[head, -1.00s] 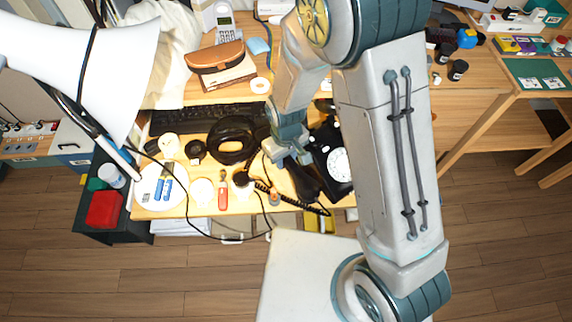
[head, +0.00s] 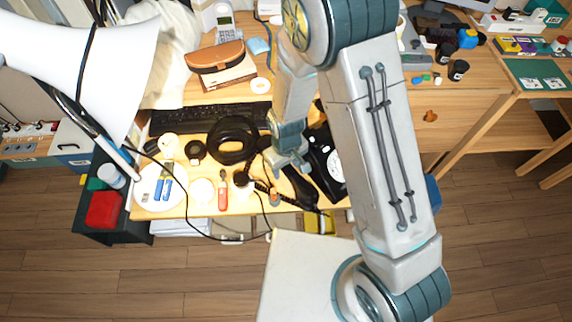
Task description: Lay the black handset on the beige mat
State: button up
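The black handset (head: 302,190) lies slantwise at the front of the desk, left of the black dial phone (head: 322,160) with its white dial. Its coiled cord runs beside it. My gripper (head: 288,165) is at the handset's far end, low over the desk. The fingers are small and partly merged with the handset, so I cannot tell whether they touch or grip it. My arm hides part of the phone and the desk to its right. I cannot make out a beige mat for certain.
A black ring-shaped object (head: 233,140), a keyboard (head: 208,118), a red-handled tool (head: 223,195) and a white plate (head: 160,192) crowd the desk to the left. A lamp (head: 95,60) overhangs the left side. A brown case (head: 215,57) lies at the back.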

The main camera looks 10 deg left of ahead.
jog(key=shift+r, duration=0.1)
notch_tip(320, 180, up, 12)
jog(key=d+r+m+t, duration=0.1)
jog(key=d+r+m, duration=0.3)
jog(key=d+r, duration=0.7)
jog(key=s+d+r+m+t, duration=0.1)
jog(key=s+d+r+m, duration=0.4)
jog(key=d, duration=0.6)
jog(key=shift+s+d+r+t+p, duration=0.3)
jog(key=shift+s+r, duration=0.25)
jog(key=shift+s, duration=0.65)
jog(key=shift+r, duration=0.1)
